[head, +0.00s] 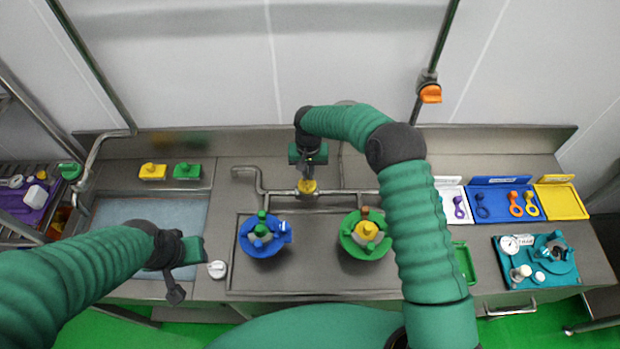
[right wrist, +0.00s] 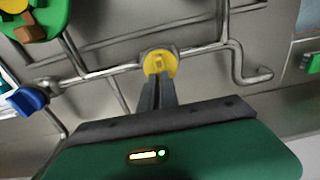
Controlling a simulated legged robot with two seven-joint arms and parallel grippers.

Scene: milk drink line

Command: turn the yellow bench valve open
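The yellow bench valve (head: 307,187) sits on a steel pipe at the back of the bench. It also shows in the right wrist view (right wrist: 159,62), as a round yellow knob with a raised grip. My right gripper (head: 308,174) reaches down to it from above. In the right wrist view its narrow fingers (right wrist: 158,80) are close together, with their tips at the knob's grip, and look shut on it. The tips partly hide the knob's near side. My left gripper (head: 176,290) hangs over the sink's front right side, apart from the valve; its fingers do not show clearly.
A blue pot (head: 245,246) and a green pot (head: 350,246) stand in front of the pipe. A blue valve handle (right wrist: 27,99) is on the same pipe. Coloured trays (head: 562,203) and a teal gauge plate (head: 510,272) lie at right. The sink (head: 110,209) is at left.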

